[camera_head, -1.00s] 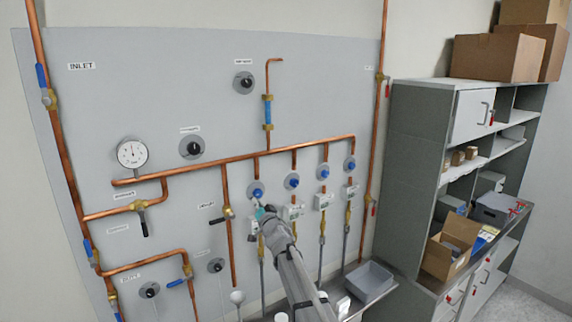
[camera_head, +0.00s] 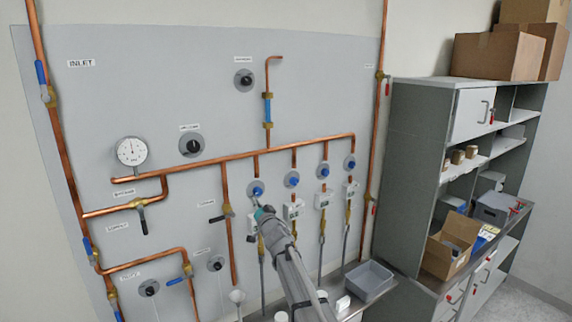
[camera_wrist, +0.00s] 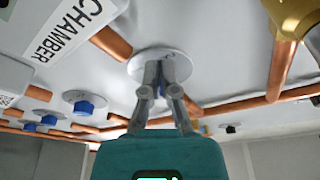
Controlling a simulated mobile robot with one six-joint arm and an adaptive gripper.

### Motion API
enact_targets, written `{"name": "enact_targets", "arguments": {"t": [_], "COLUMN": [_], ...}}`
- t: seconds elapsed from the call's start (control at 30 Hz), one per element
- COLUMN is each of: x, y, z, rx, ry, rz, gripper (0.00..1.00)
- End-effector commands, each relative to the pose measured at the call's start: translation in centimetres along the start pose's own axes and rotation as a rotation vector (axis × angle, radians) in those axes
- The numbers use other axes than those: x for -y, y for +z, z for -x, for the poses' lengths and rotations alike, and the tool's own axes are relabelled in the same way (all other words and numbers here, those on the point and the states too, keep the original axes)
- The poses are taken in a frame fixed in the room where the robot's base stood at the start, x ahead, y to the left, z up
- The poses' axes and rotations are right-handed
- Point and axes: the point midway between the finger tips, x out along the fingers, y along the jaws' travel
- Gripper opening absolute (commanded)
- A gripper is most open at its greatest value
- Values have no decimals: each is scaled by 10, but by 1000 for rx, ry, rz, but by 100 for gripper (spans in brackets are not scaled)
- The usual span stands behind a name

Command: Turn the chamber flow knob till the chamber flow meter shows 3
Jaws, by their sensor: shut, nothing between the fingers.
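A sign reading CHAMBER (camera_wrist: 76,28) shows in the wrist view, beside a round grey plate (camera_wrist: 185,68). My gripper (camera_wrist: 160,70) is shut, its fingertips in front of that plate; a small bit of blue shows behind the fingers. In the head view, my gripper (camera_head: 260,212) is just below and in front of the leftmost blue knob (camera_head: 257,189) of the row. I cannot tell whether the fingertips touch it. The white meter below that knob (camera_head: 252,223) is partly hidden by my gripper, and its reading cannot be made out.
More blue knobs (camera_head: 292,179) stand to the right, with white meters (camera_head: 294,210) below them. Copper pipes (camera_head: 226,158) cross the grey panel (camera_head: 90,130). A grey bin (camera_head: 369,279) sits low at right, beside shelving (camera_head: 420,150) holding boxes.

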Motion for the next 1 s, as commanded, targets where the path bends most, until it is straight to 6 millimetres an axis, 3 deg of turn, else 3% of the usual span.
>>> {"name": "enact_targets", "arguments": {"t": [0.17, 0.8, 1.0], "x": [0, 0, 0], "y": [-1, -14, -15], "z": [5, 54, 59], "rx": [0, 0, 0], "ry": [0, 0, 0], "rz": [1, 0, 1], "gripper": [0, 0, 0]}}
